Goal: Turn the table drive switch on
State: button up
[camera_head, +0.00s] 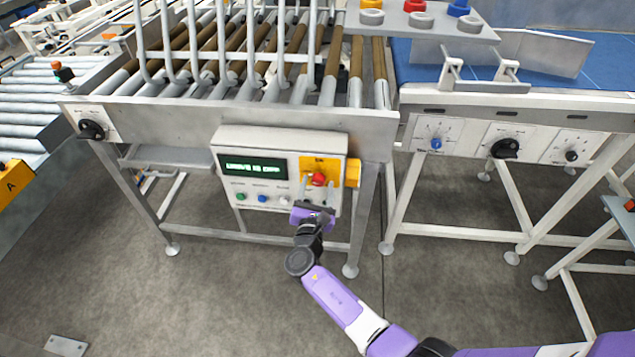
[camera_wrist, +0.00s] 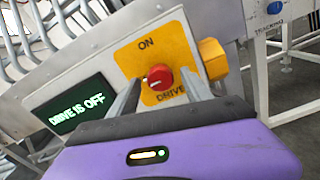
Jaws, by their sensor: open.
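My gripper (camera_wrist: 164,90) is open in front of the switch, one finger on either side of the knob. I cannot tell whether the fingers touch it. In the head view my gripper (camera_head: 317,198) partly hides the lower part of the yellow plate.
The control box (camera_head: 232,142) hangs on the front of a roller table (camera_head: 160,118). Green, blue and white buttons (camera_head: 262,198) sit under its display. A blue belt conveyor (camera_head: 600,65) stands to the right with black and blue knobs. The grey floor (camera_head: 230,290) in front is clear.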

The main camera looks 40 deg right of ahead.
jog(key=shift+x, duration=0.85)
grip_shut()
